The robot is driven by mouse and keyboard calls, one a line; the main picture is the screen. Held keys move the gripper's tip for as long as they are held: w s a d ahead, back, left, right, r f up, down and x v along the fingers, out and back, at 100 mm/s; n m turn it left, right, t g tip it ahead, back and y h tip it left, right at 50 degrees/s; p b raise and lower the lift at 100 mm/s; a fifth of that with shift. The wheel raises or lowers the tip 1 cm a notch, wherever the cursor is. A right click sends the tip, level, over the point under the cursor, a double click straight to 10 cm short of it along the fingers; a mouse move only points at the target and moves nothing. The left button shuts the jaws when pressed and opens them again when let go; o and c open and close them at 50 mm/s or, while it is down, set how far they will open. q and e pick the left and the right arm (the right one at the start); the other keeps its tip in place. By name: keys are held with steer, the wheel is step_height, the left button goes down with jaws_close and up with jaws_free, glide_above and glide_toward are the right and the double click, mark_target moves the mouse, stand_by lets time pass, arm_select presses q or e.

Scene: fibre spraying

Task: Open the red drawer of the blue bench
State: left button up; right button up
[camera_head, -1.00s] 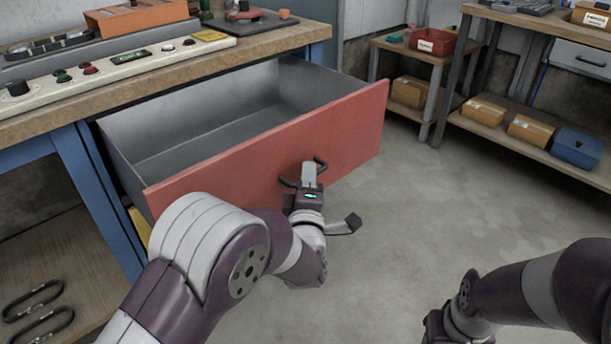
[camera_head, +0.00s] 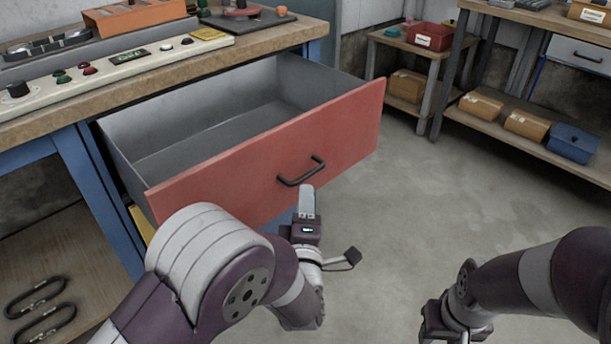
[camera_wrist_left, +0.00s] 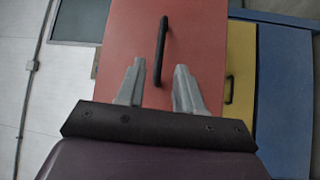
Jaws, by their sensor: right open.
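The red drawer (camera_head: 240,178) of the blue bench (camera_head: 95,185) is pulled far out, and its grey interior is empty. Its black handle (camera_head: 302,172) is on the red front. My left gripper (camera_head: 306,190) is just in front of and below the handle, apart from it. In the left wrist view the fingers (camera_wrist_left: 155,85) are spread with nothing between them, and the handle (camera_wrist_left: 160,50) stands beyond the fingertips. My right gripper (camera_head: 450,325) is low at the right, away from the bench, with its fingers hardly visible.
A yellow drawer front (camera_wrist_left: 241,75) is beside the red one in the left wrist view. The bench top holds a control panel (camera_head: 120,68). A side shelf (camera_head: 405,50) with a red bin and a rack with cardboard boxes (camera_head: 480,107) stand behind. The grey floor between is clear.

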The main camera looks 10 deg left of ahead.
arm_select(q)
steer(key=s, duration=0.5)
steer(key=shift+d+f+p, duration=0.3)
steer(key=shift+f, duration=0.05)
